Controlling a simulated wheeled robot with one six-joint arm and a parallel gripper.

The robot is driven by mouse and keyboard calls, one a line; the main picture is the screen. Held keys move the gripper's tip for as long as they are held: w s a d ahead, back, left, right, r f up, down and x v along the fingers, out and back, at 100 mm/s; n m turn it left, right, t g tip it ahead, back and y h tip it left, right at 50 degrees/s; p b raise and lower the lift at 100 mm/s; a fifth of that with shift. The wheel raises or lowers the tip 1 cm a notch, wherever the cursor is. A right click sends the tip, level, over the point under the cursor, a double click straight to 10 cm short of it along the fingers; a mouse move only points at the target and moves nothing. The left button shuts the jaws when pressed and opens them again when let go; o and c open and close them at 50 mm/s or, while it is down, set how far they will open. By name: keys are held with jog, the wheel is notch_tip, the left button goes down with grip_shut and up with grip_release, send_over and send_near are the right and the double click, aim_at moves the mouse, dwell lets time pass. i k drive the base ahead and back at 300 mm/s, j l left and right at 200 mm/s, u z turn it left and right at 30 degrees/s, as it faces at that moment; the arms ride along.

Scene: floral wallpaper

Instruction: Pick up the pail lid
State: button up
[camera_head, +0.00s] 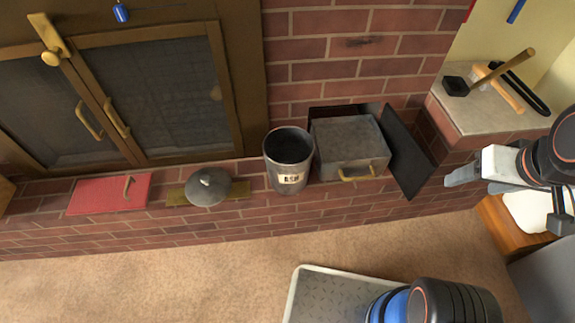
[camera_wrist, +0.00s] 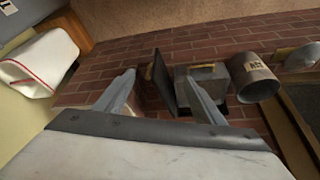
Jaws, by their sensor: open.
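The pail lid (camera_head: 208,187) is a round grey metal lid with a small knob, resting on a flat brass-coloured piece on the brick hearth. It also shows at the right edge of the wrist view (camera_wrist: 300,57), partly cut off. The pail (camera_head: 288,160) is dark grey metal with an "ASH" label and stands open and upright to the right of the lid; it also shows in the wrist view (camera_wrist: 254,78). My gripper (camera_head: 462,181) is open and empty, well to the right of the lid and pail. Its two fingers show apart in the wrist view (camera_wrist: 160,92).
A grey metal box (camera_head: 348,145) with a brass handle and dark upright panels (camera_head: 408,160) stand between my gripper and the pail. A mallet (camera_head: 500,70) lies on the right ledge.

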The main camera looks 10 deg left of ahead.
aim_at(207, 187)
jog(key=u, duration=1.6)
